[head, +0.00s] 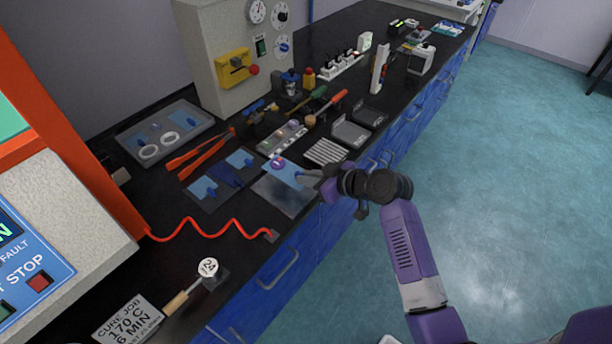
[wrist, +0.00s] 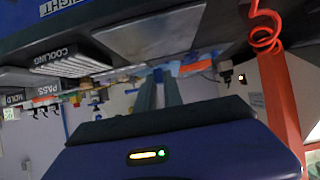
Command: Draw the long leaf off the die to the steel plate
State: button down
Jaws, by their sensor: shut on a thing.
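My gripper (head: 306,177) is shut on the edge of a light blue leaf (head: 284,168) with a small purple mark on it. The leaf lies at or just above the far part of the grey steel plate (head: 287,196); I cannot tell whether they touch. In the wrist view, my fingers (wrist: 161,80) are close together with a bit of blue at their tips, and the steel plate (wrist: 150,35) shows beyond. Left of the plate is the dark die (head: 222,178), with light blue pieces at two corners and darker blue between. My fingers hide the leaf's held edge.
A ribbed metal cooling rack (head: 325,152) stands right of the plate. Orange tongs (head: 200,153) and a tray with white rings (head: 165,135) lie behind the die. A coiled red cord (head: 205,227) runs in front, ending near the plate. The bench's front edge is close.

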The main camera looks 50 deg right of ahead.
aim_at(308, 198)
jog(key=shift+s+f+b, duration=0.1)
jog(key=shift+f+b, duration=2.25)
jog(key=shift+f, duration=0.4)
jog(key=c, duration=1.4)
grip_release()
jog(key=shift+r+p+v, duration=0.2)
jog(key=shift+p+v, duration=1.6)
jog(key=shift+v, duration=1.8)
